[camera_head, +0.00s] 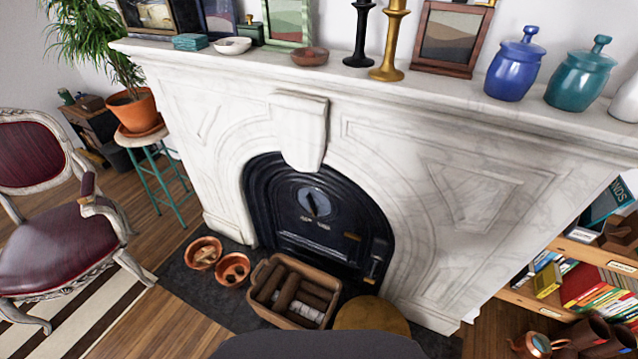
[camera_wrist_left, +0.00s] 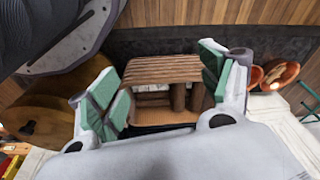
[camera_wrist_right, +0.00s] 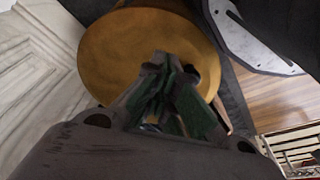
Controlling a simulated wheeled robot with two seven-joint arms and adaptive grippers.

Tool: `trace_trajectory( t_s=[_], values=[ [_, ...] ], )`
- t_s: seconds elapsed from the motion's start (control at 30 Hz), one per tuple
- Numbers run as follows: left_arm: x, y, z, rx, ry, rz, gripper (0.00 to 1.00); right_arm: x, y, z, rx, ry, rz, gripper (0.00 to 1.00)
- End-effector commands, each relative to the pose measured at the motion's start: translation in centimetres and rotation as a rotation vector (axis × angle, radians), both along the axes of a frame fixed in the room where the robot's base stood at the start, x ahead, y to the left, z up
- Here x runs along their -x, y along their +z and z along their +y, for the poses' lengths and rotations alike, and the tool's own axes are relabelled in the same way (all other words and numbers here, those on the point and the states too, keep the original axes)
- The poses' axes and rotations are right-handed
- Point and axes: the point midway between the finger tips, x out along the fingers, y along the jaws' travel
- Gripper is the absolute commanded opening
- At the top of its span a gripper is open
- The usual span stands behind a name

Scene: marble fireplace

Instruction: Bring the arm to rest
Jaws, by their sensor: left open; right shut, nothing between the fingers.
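My left gripper (camera_wrist_left: 165,95) shows in the left wrist view with its green-padded fingers spread wide and nothing between them. Beyond its fingers is the wooden crate of logs (camera_wrist_left: 160,70) on the hearth. My right gripper (camera_wrist_right: 175,65) shows in the right wrist view with its fingertips together and empty. Behind it is a round golden-brown cushion or stool top (camera_wrist_right: 130,50); I cannot tell whether they touch. Neither gripper shows in the head view.
The marble mantel (camera_head: 420,90) carries blue and teal jars, candlesticks, frames and bowls. A red chair (camera_head: 45,250) is at left, a bookshelf (camera_head: 580,265) at right. Wood floor (camera_head: 180,325) is bare at front left.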

Motion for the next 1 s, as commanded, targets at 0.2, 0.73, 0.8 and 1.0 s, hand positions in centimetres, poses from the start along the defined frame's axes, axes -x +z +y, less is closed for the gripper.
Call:
trace_trajectory(
  t_s=[0.2,0.73,0.8,1.0],
  values=[
    [2.1,-1.0,0.3,-0.002,-0.003,0.016,0.79,2.1,-1.0,-0.3,0.002,0.003,0.016,0.00],
    [8.0,-3.1,1.2,-0.006,-0.010,0.049,0.79,7.9,-3.0,-1.2,0.006,0.011,0.049,0.00],
    [8.8,-3.2,1.4,-0.006,-0.011,0.053,0.79,8.8,-3.2,-1.4,0.006,0.012,0.053,0.00],
    [11.5,-3.4,1.9,-0.008,-0.014,0.066,0.79,11.5,-3.4,-1.9,0.008,0.014,0.066,0.00]
  ],
)
